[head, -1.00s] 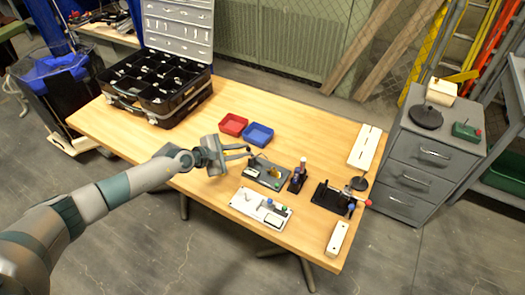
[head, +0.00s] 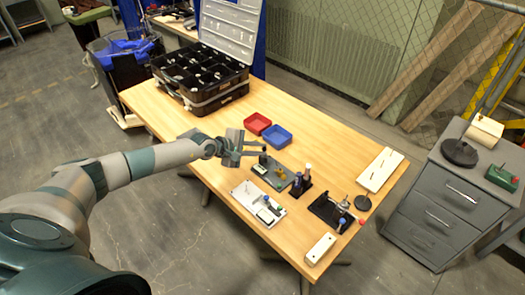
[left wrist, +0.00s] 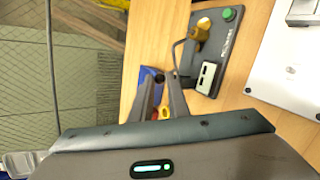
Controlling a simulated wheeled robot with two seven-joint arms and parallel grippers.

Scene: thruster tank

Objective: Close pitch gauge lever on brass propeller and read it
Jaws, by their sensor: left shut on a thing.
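The pitch gauge is a dark grey plate (head: 272,178) on the table, with a small brass propeller (head: 281,173) on it. In the left wrist view the plate (left wrist: 214,62) carries the brass propeller (left wrist: 203,38), a green button (left wrist: 228,14) and a pale display (left wrist: 207,76). A thin dark lever (left wrist: 176,50) curves from the plate toward my fingertips. My left gripper (head: 264,150) reaches over the plate's far left edge. In the left wrist view its fingers (left wrist: 161,76) are shut on the lever, though the contact is hard to see. My right gripper is out of view.
Red (head: 257,123) and blue (head: 275,136) trays lie behind the gauge. A white panel (head: 258,205) lies in front of it, and dark holders with bottles (head: 301,182) stand to its right. A compartment case (head: 200,80) stands at the back left.

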